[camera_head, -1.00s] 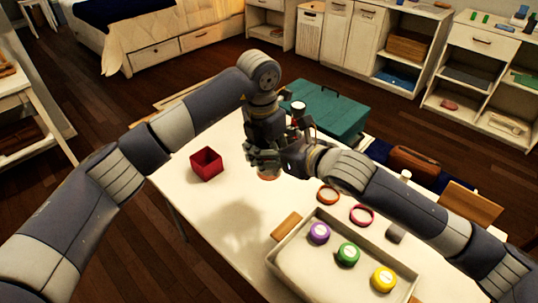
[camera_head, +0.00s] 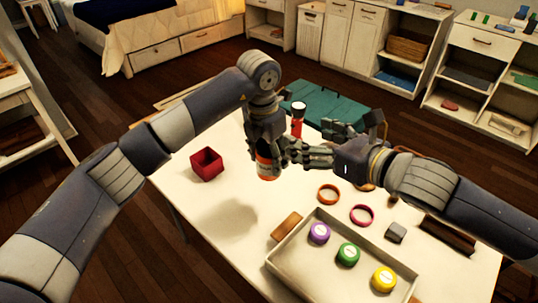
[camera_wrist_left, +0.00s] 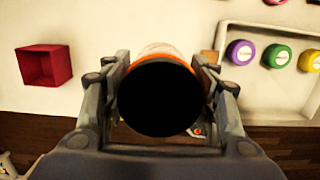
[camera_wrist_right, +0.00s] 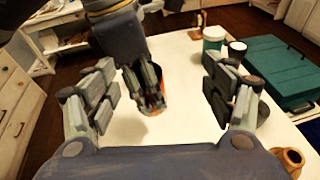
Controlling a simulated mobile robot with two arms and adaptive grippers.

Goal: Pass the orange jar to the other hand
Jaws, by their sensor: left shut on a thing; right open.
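The orange jar (camera_head: 267,164) is held upright above the white table by my left gripper (camera_head: 266,150), whose fingers are shut around it. In the left wrist view its dark round top with an orange edge (camera_wrist_left: 160,97) sits between the fingers. In the right wrist view part of the jar (camera_wrist_right: 156,92) shows behind the left gripper's fingers. My right gripper (camera_head: 322,142) is open and empty, to the right of the jar and apart from it. In its own wrist view the jar lies ahead, between its spread fingers (camera_wrist_right: 165,100).
A red open box (camera_head: 207,164) stands left of the jar. A white tray (camera_head: 300,287) with purple, green and yellow lids is at the front right. Orange and pink rings (camera_head: 361,215) lie behind it. A teal toolbox (camera_head: 335,104) stands at the back.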

